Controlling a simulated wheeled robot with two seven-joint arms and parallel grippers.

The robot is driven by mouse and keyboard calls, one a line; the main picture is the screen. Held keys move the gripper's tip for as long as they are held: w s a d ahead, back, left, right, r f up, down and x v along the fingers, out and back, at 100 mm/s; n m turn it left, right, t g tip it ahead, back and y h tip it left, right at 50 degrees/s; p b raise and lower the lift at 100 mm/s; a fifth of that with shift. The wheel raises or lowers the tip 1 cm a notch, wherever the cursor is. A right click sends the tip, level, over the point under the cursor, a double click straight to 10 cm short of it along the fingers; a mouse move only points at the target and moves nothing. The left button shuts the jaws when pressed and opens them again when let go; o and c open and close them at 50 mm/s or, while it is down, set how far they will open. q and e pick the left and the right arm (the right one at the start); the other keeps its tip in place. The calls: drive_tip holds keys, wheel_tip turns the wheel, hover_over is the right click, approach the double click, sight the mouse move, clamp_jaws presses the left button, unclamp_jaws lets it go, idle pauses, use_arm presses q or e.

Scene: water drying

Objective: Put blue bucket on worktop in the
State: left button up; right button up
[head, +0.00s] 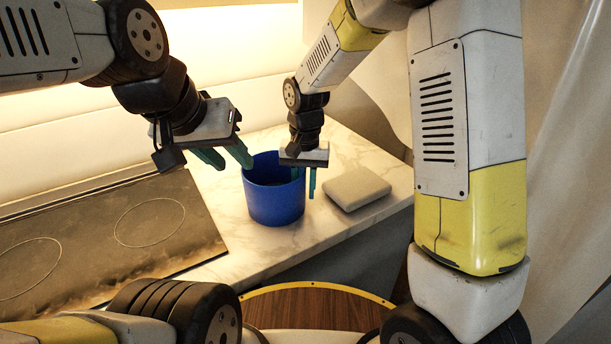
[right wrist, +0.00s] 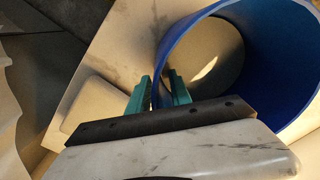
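The blue bucket (head: 275,203) stands upright on the marble worktop (head: 330,222), to the right of the cooktop. My right gripper (head: 305,186) points down at the bucket's right rim. One finger is inside the bucket and the other outside. In the right wrist view the blue bucket (right wrist: 290,60) fills the upper right, and its wall passes between the green fingers of my right gripper (right wrist: 160,88), with gaps showing. My left gripper (head: 236,166) is open and empty, just left of the bucket and near its upper rim.
A black cooktop (head: 105,235) lies to the left. A grey rounded block (head: 357,187) lies on the worktop right of the bucket; it also shows in the right wrist view (right wrist: 88,110). A round wooden surface with a yellow rim (head: 318,308) is below the worktop's front edge.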

wheel_tip(320, 180, up, 11)
drive_tip(key=shift+d+f, duration=0.1)
drive_tip(key=s+d+r+t+y, duration=0.1)
drive_tip(key=s+d+r+t, duration=0.2)
drive_tip(key=s+d, duration=0.5)
drive_tip(key=s+d+r+n+t+y, duration=0.1)
drive_tip(key=s+d+r+t, duration=0.2)
drive_tip(key=s+d+r, duration=0.2)
drive_tip(key=s+d, duration=0.3)
drive_tip(key=shift+d, duration=0.35)
